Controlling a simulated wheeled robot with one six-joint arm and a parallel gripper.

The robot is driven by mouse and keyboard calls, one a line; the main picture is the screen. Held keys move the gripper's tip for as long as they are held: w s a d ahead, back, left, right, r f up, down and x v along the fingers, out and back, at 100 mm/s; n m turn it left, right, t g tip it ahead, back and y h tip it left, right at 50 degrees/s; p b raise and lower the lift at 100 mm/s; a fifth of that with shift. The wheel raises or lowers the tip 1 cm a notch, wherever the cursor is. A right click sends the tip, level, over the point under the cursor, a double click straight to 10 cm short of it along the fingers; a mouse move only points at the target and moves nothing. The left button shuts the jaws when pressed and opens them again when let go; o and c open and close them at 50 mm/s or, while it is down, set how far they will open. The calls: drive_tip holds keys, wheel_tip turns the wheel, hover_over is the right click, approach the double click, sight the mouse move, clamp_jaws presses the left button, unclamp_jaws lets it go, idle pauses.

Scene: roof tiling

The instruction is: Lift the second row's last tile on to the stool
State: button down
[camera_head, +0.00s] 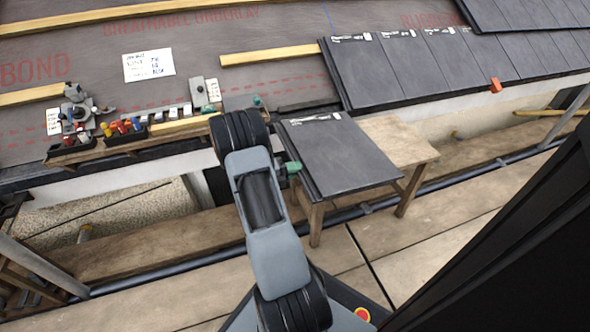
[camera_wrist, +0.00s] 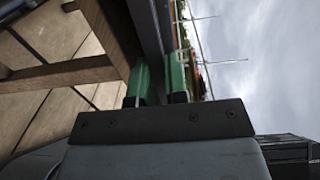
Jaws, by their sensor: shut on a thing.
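A dark slate-grey tile (camera_head: 345,158) with a pale label at its top edge lies flat over the wooden stool (camera_head: 408,143). My gripper (camera_head: 291,169) is at the tile's left edge, its green fingers shut on it. In the wrist view the tile (camera_wrist: 151,22) runs edge-on between the green fingers of my gripper (camera_wrist: 164,72), with the stool (camera_wrist: 75,72) beside it. Whether the tile touches the stool top, or another tile lies beneath it, I cannot tell. The lower row of tiles (camera_head: 420,72) is on the roof to the upper right.
A ledge at the roof's edge carries tools and small coloured parts (camera_head: 120,128). A paper note (camera_head: 148,65) lies on the underlay. Wooden battens (camera_head: 268,55) cross the roof. An orange block (camera_head: 495,85) sits at the tiles' lower edge. Plank flooring lies below.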

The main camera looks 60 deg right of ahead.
drive_tip(key=shift+f+b, duration=1.1)
drive_tip(key=shift+f, duration=0.4)
idle(1.3)
drive_tip(key=c, duration=1.1)
unclamp_jaws()
drive_tip(key=shift+f, duration=0.1)
drive_tip(key=shift+a, duration=0.1)
drive_tip(key=shift+v, duration=3.65)
